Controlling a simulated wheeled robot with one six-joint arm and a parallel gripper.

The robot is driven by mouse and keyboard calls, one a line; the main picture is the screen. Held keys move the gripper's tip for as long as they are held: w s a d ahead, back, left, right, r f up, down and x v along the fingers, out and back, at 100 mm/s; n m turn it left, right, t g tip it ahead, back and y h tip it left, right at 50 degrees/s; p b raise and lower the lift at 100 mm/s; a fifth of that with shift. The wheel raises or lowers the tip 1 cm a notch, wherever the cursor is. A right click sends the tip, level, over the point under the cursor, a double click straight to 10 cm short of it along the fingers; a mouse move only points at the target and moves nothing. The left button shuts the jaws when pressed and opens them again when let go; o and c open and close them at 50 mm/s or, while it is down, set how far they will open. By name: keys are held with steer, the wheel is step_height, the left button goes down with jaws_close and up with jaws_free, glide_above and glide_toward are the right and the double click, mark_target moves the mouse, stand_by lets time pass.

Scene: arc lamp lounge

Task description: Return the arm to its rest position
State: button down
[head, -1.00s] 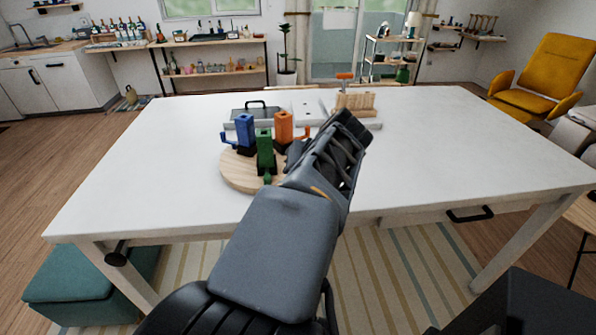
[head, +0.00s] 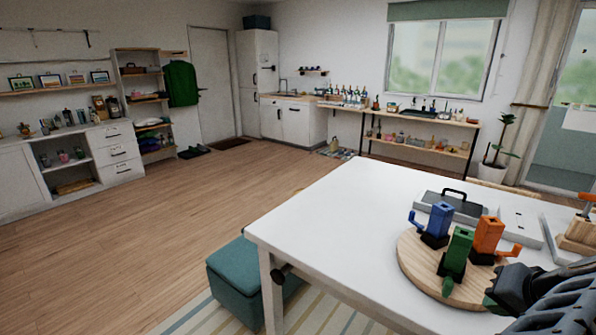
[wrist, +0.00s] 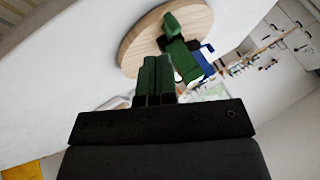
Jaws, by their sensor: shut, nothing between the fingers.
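My gripper (head: 503,294) shows at the lower right of the head view, with part of my arm cut off by the frame edge. In the wrist view its two green fingers (wrist: 155,80) are together with nothing between them. The gripper is near the right front of a round wooden board (head: 415,262) on the white table. The board bears a blue block-like piece (head: 439,219), a green one (head: 458,250) and an orange one (head: 488,236), all upright. The green piece (wrist: 182,58) and the board (wrist: 140,40) also show in the wrist view, beyond the fingers.
The white table (head: 340,235) is clear at its left. A grey case with a black handle (head: 452,203) and a wooden stand (head: 580,232) are at the back. A teal ottoman (head: 238,280) stands by the table's left end. Open wooden floor (head: 150,230) lies further left.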

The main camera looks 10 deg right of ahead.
steer(key=w+a+f+n+g, duration=0.1)
steer(key=w+a+f+n, duration=0.25)
steer(key=a, duration=0.45)
steer(key=w+a+f+n+g+y, duration=0.1)
steer(key=w+a+f+n+g, duration=0.1)
steer(key=a+f+n, duration=0.45)
steer(key=w+a+f+n+g, duration=0.1)
steer(key=w+a+f, duration=0.15)
steer(key=a, duration=0.65)
step_height(320, 180, up, 8)
steer(key=p, duration=0.7)
steer(key=shift+w+a+r, duration=0.15)
steer(key=shift+r, duration=0.05)
